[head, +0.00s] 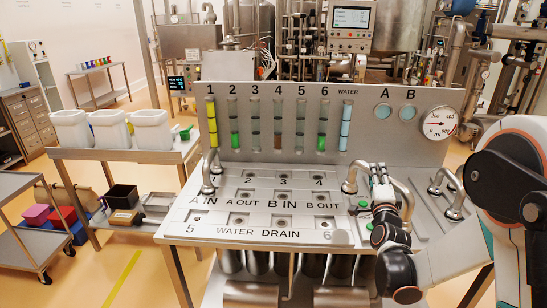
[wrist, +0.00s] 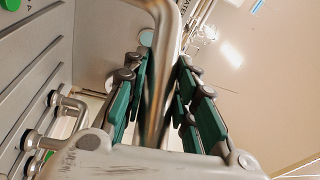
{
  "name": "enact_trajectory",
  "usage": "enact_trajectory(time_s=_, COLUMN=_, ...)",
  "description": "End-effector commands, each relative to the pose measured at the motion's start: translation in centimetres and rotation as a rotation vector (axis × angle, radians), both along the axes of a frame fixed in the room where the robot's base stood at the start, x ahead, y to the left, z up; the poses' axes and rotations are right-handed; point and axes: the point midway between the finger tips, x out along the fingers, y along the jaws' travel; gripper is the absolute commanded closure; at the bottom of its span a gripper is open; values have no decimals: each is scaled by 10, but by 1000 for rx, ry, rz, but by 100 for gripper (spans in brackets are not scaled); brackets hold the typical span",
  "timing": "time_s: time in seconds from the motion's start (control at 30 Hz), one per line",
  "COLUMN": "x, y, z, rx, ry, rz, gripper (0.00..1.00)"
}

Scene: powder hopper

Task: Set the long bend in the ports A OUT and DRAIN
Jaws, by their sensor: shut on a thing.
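My gripper (head: 382,190) is shut on a shiny steel bend (head: 353,175), held at the right side of the sloped port panel. The bend's tube also runs between the green finger pads in the wrist view (wrist: 164,50). One flanged end shows left of my gripper; whether it touches the panel cannot be told. My gripper hides part of the bend. The port A OUT (head: 245,194), above its label, looks empty. The port DRAIN (head: 284,220), nearer the front and one column right, also looks empty.
Another bend (head: 207,175) stands at the panel's left, by A IN. Short bends (head: 447,192) stand at the far right, beyond my gripper. Green buttons (head: 363,204) sit beside my gripper. A gauge panel (head: 275,130) rises behind. White tubs (head: 110,129) stand on a left trolley.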

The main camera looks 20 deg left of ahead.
Motion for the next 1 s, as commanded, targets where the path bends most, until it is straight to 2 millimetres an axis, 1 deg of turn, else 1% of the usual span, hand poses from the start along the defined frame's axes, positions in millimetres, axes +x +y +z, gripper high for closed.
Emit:
enact_trajectory(time_s=0.03, x=10, y=27, z=1, rx=3, ry=0, rz=23, gripper=100)
enact_trajectory(time_s=0.07, x=15, y=41, z=1, rx=3, ry=-1, rz=32, gripper=100)
enact_trajectory(time_s=0.1, x=21, y=60, z=2, rx=3, ry=-1, rz=45, gripper=100)
enact_trajectory(time_s=0.17, x=30, y=89, z=2, rx=2, ry=0, rz=63, gripper=100)
enact_trajectory(time_s=0.2, x=34, y=108, z=2, rx=2, ry=-1, rz=75, gripper=100)
enact_trajectory(time_s=0.27, x=40, y=137, z=2, rx=2, ry=0, rz=91, gripper=100)
enact_trajectory(time_s=0.3, x=44, y=157, z=2, rx=2, ry=-1, rz=101, gripper=100)
enact_trajectory(time_s=0.37, x=47, y=186, z=1, rx=2, ry=1, rz=116, gripper=100)
enact_trajectory(time_s=0.4, x=49, y=206, z=0, rx=0, ry=0, rz=125, gripper=100)
enact_trajectory(time_s=0.43, x=50, y=221, z=-1, rx=1, ry=0, rz=133, gripper=100)
enact_trajectory(time_s=0.5, x=51, y=255, z=-2, rx=1, ry=0, rz=149, gripper=100)
enact_trajectory(time_s=0.57, x=50, y=283, z=-4, rx=0, ry=1, rz=162, gripper=100)
enact_trajectory(time_s=0.6, x=50, y=300, z=-5, rx=-1, ry=0, rz=170, gripper=100)
enact_trajectory(time_s=0.67, x=47, y=324, z=-7, rx=-2, ry=0, rz=180, gripper=100)
enact_trajectory(time_s=0.7, x=46, y=339, z=-8, rx=0, ry=1, rz=187, gripper=100)
enact_trajectory(time_s=0.8, x=41, y=367, z=-11, rx=-2, ry=0, rz=200, gripper=100)
enact_trajectory(time_s=0.9, x=38, y=385, z=-12, rx=-2, ry=0, rz=209, gripper=100)
enact_trajectory(time_s=1.0, x=36, y=394, z=-14, rx=-2, ry=-1, rz=212, gripper=100)
